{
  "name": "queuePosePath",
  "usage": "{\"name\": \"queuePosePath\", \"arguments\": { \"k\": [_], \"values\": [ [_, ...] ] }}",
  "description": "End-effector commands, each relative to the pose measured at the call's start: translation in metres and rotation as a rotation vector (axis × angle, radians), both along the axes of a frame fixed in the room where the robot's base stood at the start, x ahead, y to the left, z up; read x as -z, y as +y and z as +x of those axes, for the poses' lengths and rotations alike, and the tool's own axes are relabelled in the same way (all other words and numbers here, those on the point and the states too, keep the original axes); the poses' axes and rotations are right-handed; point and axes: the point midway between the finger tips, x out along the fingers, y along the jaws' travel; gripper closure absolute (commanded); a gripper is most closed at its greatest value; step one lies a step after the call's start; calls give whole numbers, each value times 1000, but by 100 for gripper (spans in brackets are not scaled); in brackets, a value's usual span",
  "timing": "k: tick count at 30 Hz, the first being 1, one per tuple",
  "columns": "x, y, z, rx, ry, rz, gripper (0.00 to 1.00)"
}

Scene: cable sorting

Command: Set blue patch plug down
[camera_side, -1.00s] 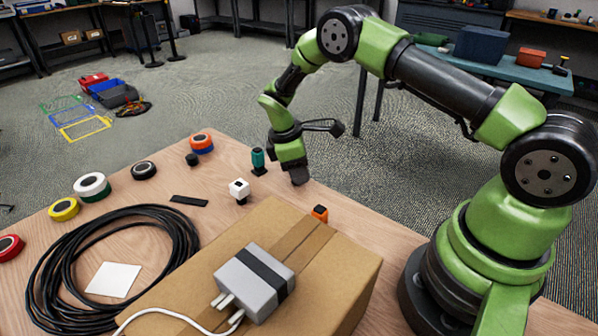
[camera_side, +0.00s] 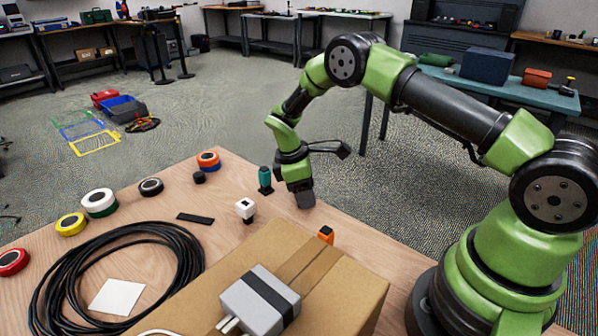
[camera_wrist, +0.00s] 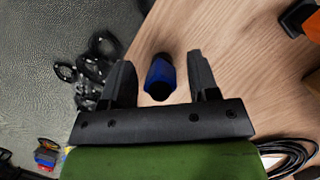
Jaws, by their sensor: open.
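In the wrist view the blue patch plug (camera_wrist: 158,80) stands on the wooden table between the two dark fingers of my gripper (camera_wrist: 160,62). The fingers are open, with a gap visible on each side of the plug. In the side view my gripper (camera_side: 304,197) points down at the table's far edge, behind the cardboard box. The blue plug cannot be made out there; the gripper appears to hide it.
A teal plug (camera_side: 265,178) and a white plug (camera_side: 245,208) stand left of my gripper. An orange plug (camera_side: 325,234) is by the cardboard box (camera_side: 350,290). A black cable coil (camera_side: 180,235) and tape rolls (camera_side: 100,201) lie farther left. The table edge is close.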

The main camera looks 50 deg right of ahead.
Motion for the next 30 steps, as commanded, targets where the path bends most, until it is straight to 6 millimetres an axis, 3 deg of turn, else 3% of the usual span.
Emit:
{"name": "queuePosePath", "arguments": {
  "k": [12,26,30],
  "values": [
    [-85,16,18,0,-7,0,45],
    [-124,24,20,25,-31,6,45],
    [-169,32,8,127,-134,33,45]
  ]
}}
